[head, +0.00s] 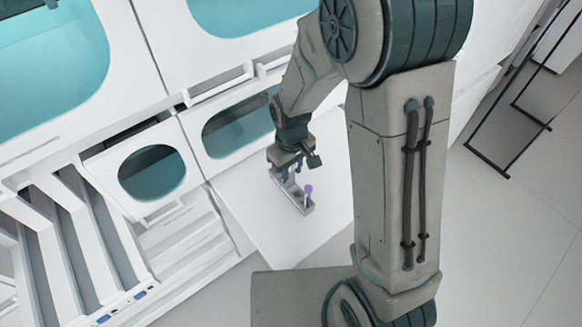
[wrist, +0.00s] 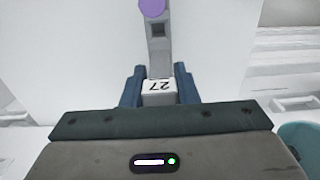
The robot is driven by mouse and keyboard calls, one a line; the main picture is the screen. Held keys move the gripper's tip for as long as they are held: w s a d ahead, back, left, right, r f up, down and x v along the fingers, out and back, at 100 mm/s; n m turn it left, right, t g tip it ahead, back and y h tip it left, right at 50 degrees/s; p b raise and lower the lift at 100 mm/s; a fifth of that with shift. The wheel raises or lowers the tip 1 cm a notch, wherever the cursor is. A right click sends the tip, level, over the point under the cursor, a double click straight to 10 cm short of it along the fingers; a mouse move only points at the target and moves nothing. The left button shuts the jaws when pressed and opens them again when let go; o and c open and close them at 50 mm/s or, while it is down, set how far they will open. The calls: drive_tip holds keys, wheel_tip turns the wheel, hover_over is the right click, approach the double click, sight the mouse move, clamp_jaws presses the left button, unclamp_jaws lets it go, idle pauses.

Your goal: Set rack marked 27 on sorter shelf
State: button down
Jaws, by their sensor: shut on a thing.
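The rack marked 27 (head: 297,197) is a small narrow grey holder with a purple-capped tube (head: 308,189) in it. My gripper (wrist: 159,80) is shut on that end of the rack. In the head view my gripper (head: 288,172) points down over a flat white surface (head: 310,232), with the rack below it. I cannot tell whether the rack touches this surface, nor whether it is the sorter shelf.
A white machine with teal windows (head: 152,172) stands behind and left of the rack. Slanted white slots (head: 75,235) are at the lower left. A dark thin frame (head: 510,125) stands at the right on open grey floor. The white surface around the rack looks clear.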

drive_tip(key=shift+f, duration=0.25)
drive_tip(key=c, duration=1.1)
unclamp_jaws()
drive_tip(key=shift+o, duration=0.2)
drive_tip(key=shift+r, duration=0.1)
wheel_tip(320, 180, up, 14)
drive_tip(key=shift+b, duration=0.3)
